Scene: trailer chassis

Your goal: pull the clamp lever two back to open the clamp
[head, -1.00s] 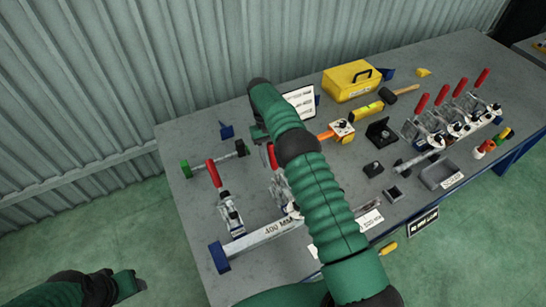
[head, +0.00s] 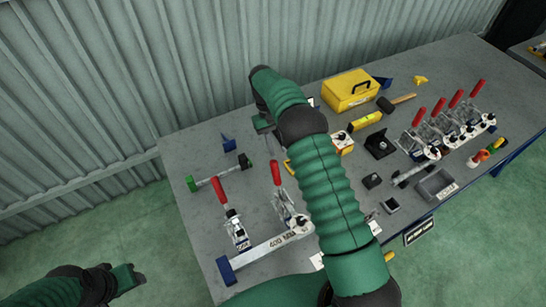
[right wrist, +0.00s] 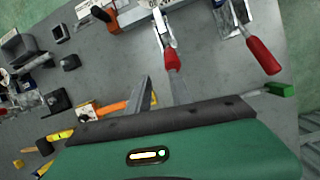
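Two clamps with red levers stand at the near left of the table. The left clamp (head: 237,230) has its red lever (head: 218,191) tilted up to the left. The second clamp (head: 287,212) has its red lever (head: 276,173) standing up just below my right gripper (head: 263,124). In the right wrist view, that red lever (right wrist: 172,60) lies just ahead of my right gripper (right wrist: 160,78), close to its right finger. The fingers are apart, and nothing shows held. I cannot tell whether a finger touches the lever. My left gripper (head: 135,279) hangs off the table at the lower left.
A bar marked 400 MM (head: 262,252) lies in front of the two clamps. A green-ended rod (head: 218,177) lies behind them. A yellow toolbox (head: 349,90), a grey tray (head: 436,185) and a row of red-levered clamps (head: 440,135) stand farther right.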

